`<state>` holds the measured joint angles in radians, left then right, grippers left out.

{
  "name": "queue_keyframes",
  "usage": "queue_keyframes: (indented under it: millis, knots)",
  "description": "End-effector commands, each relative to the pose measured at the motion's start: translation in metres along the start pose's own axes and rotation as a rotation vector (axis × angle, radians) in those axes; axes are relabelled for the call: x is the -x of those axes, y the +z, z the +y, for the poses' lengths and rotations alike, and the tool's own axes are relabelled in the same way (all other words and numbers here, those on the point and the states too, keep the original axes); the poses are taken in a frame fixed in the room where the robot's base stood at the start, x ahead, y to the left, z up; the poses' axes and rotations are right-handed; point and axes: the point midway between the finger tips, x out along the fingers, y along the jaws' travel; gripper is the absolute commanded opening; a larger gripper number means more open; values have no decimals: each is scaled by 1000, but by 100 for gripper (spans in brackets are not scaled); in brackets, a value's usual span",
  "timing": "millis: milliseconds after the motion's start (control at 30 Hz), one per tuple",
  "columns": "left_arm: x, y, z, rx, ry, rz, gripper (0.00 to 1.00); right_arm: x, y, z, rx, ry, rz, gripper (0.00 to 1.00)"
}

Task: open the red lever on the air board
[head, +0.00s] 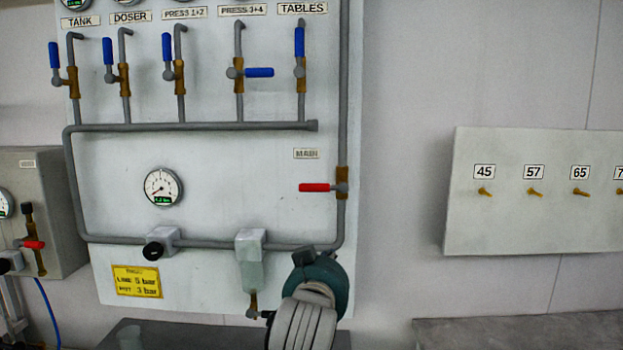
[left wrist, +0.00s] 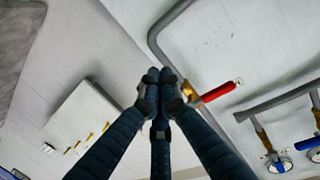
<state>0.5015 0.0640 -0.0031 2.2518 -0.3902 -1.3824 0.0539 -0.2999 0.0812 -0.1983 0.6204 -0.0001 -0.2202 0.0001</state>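The red lever (head: 314,187) under the MAIN label lies level, pointing left from its brass valve (head: 341,184) and crosswise to the upright pipe. In the left wrist view the red lever (left wrist: 217,92) shows just right of my left gripper's (left wrist: 159,80) fingertips. Those dark fingers are drawn together with nothing visible between them, and they look apart from the lever. In the head view my left gripper (head: 303,257) is below the valve at the board's lower right, its fingers mostly hidden by my wrist. My right gripper is not in view.
Several blue levers (head: 300,42) line the top of the air board (head: 230,165); the PRESS 3+4 one is level. A smaller red lever (head: 34,245) is on a grey box at left. A hook panel (head: 550,220) hangs right, with bare wall between.

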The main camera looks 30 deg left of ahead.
Motion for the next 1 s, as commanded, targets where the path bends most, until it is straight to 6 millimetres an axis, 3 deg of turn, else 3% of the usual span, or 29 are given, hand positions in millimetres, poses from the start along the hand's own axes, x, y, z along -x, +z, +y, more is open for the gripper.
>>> queue_keyframes:
  millis: [33,100,200,300,433,767,1000]
  knots:
    - [0,-40,-12,33,-30,65,0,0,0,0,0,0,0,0]
    - [3,-80,-26,67,-66,133,0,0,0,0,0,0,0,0]
    - [10,-124,-44,107,-106,207,0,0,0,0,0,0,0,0]
    - [16,-150,-56,133,-131,253,0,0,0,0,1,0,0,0]
    - [20,-165,-63,147,-146,277,0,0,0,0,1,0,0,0]
    - [19,-166,-63,146,-146,279,0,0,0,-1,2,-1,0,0]
    - [-3,-174,-68,143,-148,277,0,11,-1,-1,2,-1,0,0]
